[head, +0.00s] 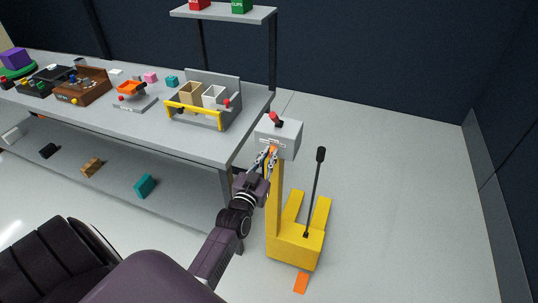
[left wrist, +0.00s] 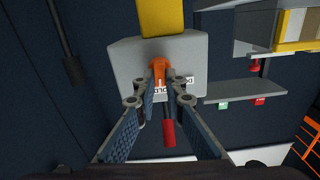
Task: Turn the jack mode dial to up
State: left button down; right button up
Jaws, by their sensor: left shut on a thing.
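The yellow jack (head: 293,243) stands on the floor at the right end of the workbench. A grey control box (head: 287,137) tops its mast, with a red-tipped lever (head: 275,119) on it. The orange mode dial (head: 273,149) is on the box's front face. My left gripper (head: 269,155) is shut on the dial. In the left wrist view, the fingers (left wrist: 160,82) close on both sides of the orange dial (left wrist: 160,66), against the grey box (left wrist: 128,65). White labels beside the dial are partly hidden and cannot be read. My right gripper is out of view.
The workbench (head: 180,143) beside the jack holds a grey tray (head: 233,89) with bins and a yellow bar, plus several other items. A black handle (head: 317,185) rises from the jack's base. The floor right of the jack is clear.

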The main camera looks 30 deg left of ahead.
pick_arm(q)
jog(key=m, duration=0.2)
jog(key=m+p, duration=0.1)
jog(key=shift+d+r+m, duration=0.15)
jog(key=shift+m, duration=0.25)
jog(key=shift+w+d+m+p, duration=0.1)
jog(key=shift+m+p, duration=0.2)
jog(key=shift+m, duration=2)
jog(key=c, duration=2)
grip_release()
jog(key=shift+f, duration=0.25)
jog(key=v, duration=1.2)
jog(key=shift+r, duration=0.1)
jog(key=shift+w, duration=0.1)
